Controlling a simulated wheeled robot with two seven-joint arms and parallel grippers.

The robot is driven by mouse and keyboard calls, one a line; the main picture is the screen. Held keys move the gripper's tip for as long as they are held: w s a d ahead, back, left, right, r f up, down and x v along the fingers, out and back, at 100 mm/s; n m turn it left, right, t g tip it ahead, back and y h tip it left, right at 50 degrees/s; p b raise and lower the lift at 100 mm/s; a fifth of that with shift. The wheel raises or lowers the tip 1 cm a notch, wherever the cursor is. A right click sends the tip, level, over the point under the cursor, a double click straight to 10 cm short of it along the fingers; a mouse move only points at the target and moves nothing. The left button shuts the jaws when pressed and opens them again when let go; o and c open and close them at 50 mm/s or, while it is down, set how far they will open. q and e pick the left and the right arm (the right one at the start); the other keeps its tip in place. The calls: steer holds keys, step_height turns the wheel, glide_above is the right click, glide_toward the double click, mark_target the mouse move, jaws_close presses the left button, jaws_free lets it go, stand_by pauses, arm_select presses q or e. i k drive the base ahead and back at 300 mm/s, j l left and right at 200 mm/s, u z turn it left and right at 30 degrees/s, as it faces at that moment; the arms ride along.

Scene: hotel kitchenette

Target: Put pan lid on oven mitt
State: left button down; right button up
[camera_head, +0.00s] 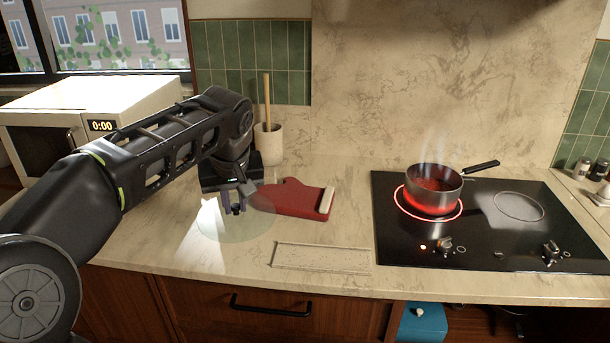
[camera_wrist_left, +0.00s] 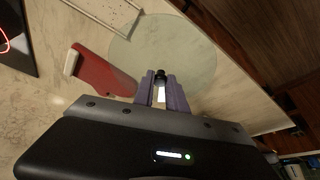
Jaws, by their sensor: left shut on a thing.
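The pan lid (camera_head: 262,228) is a round, see-through glass disc with a dark knob. My left gripper (camera_head: 233,206) is shut on its knob. In the left wrist view the lid (camera_wrist_left: 180,50) spreads out beyond the purple-grey fingers (camera_wrist_left: 161,90). The red oven mitt (camera_head: 296,200) with a pale cuff lies flat on the counter, just right of the gripper. The mitt also shows in the left wrist view (camera_wrist_left: 105,76), and the lid's edge overlaps part of it in the picture. I cannot tell whether the lid touches the counter. My right gripper is out of view.
A steaming saucepan (camera_head: 434,188) stands on a glowing burner of the black cooktop (camera_head: 490,245) at right. A flat pale tray (camera_head: 320,257) lies in front of the mitt. A white crock (camera_head: 269,143) with a wooden utensil and a microwave (camera_head: 90,115) stand behind.

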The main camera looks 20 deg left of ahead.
mark_target(292, 193)
steer(key=i, duration=0.85)
